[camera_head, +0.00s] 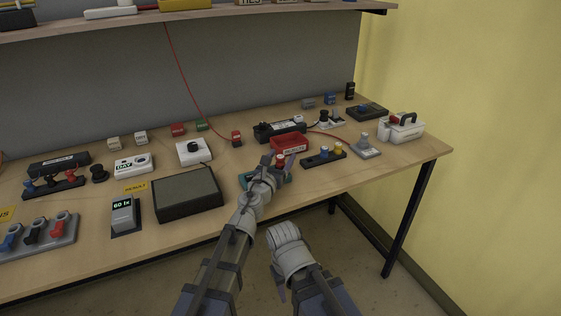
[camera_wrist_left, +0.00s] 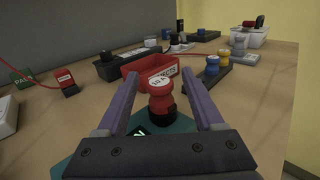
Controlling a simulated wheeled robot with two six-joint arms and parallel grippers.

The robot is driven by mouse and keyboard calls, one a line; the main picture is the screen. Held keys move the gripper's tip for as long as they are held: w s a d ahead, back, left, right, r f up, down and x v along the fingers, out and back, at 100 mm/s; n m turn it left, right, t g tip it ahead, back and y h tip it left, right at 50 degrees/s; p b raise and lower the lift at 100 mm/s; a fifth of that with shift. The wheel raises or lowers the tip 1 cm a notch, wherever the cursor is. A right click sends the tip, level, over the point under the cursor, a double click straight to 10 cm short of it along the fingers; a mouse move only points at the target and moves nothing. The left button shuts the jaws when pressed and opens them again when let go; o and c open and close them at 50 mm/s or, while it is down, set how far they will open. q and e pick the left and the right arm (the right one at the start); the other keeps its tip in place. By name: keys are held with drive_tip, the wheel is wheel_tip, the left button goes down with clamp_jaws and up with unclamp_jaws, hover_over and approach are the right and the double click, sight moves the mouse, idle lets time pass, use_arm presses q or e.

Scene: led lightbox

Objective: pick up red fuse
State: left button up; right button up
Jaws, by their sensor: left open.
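A red fuse with a white labelled top (camera_wrist_left: 161,97) stands upright on a teal base (camera_wrist_left: 100,150). The fuse (camera_head: 280,159) also shows in the head view, just in front of the red labelled tray (camera_head: 289,145). My left gripper (camera_wrist_left: 161,75) is open, with one purple finger on each side of the fuse. The fingers look apart from it, and nothing is held. In the head view my left gripper (camera_head: 278,162) partly covers the teal base. My right arm shows at the bottom of the head view, but its fingers are not clear.
A black block with colored pegs (camera_head: 323,157) and a grey part (camera_head: 365,147) stand to the right. A black power strip (camera_head: 280,130) lies behind the tray. A dark panel box (camera_head: 187,193) stands to the left. The table's front edge is close.

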use_arm(q)
drive_tip(key=x, duration=0.2)
drive_tip(key=shift+w+d, duration=0.1)
drive_tip(key=shift+w, duration=0.25)
clamp_jaws()
